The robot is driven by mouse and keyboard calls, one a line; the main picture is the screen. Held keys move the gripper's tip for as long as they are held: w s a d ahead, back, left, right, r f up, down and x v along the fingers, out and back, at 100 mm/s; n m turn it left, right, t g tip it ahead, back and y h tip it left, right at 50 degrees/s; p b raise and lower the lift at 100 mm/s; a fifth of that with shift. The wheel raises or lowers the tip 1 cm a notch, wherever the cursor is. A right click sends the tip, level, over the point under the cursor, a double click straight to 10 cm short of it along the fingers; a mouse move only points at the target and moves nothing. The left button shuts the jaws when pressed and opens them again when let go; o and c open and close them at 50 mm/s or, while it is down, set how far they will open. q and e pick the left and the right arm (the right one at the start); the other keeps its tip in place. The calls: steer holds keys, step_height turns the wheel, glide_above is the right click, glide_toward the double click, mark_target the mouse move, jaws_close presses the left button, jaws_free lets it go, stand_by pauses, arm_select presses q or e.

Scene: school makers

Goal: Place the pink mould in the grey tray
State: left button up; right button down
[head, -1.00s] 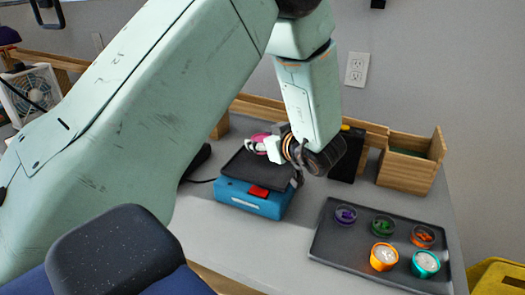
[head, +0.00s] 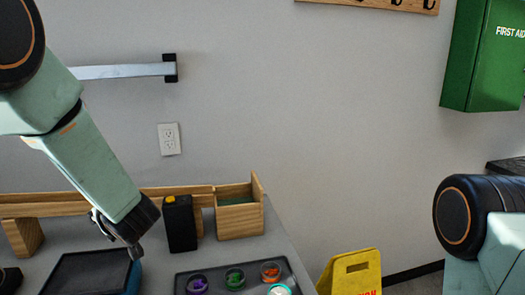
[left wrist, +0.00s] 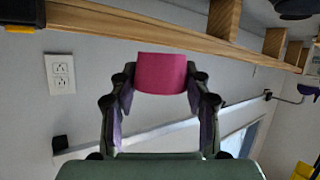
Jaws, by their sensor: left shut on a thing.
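The pink mould (left wrist: 162,73) is a short, smooth pink piece between the fingertips of my left gripper (left wrist: 160,85), which is shut on it in the left wrist view. In the head view, my left gripper (head: 100,224) is partly hidden behind its wrist, above the blue device with a dark top (head: 85,272); the mould cannot be made out there. The dark grey tray (head: 215,272) lies to the right on the table, holding several small cups, cut off by the bottom edge. My right gripper is not in view, only part of its arm.
A black box with a yellow top (head: 180,222) and a wooden bin (head: 240,215) stand behind the tray. A wooden rail (head: 60,203) runs along the table's back. A yellow caution sign (head: 355,274) stands right of the table.

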arm_select(q)
steer(key=d+f+m+t+h, duration=0.4)
steer(key=d+f+m+h, duration=0.2)
steer(key=d+m+h, duration=0.55)
steer(key=s+d+f+m+g+h, duration=0.1)
steer(key=s+d+m+h, duration=0.3)
steer(key=s, duration=0.4)
steer(key=s+d+f+m+g+h, duration=0.2)
steer(key=s+d+m+g+h, duration=0.2)
steer(key=s, duration=0.3)
steer(key=shift+s+d+m+h, duration=0.35)
steer(key=shift+d+m+h, duration=0.2)
steer(key=shift+d+h, duration=0.25)
steer(key=shift+f, duration=0.1)
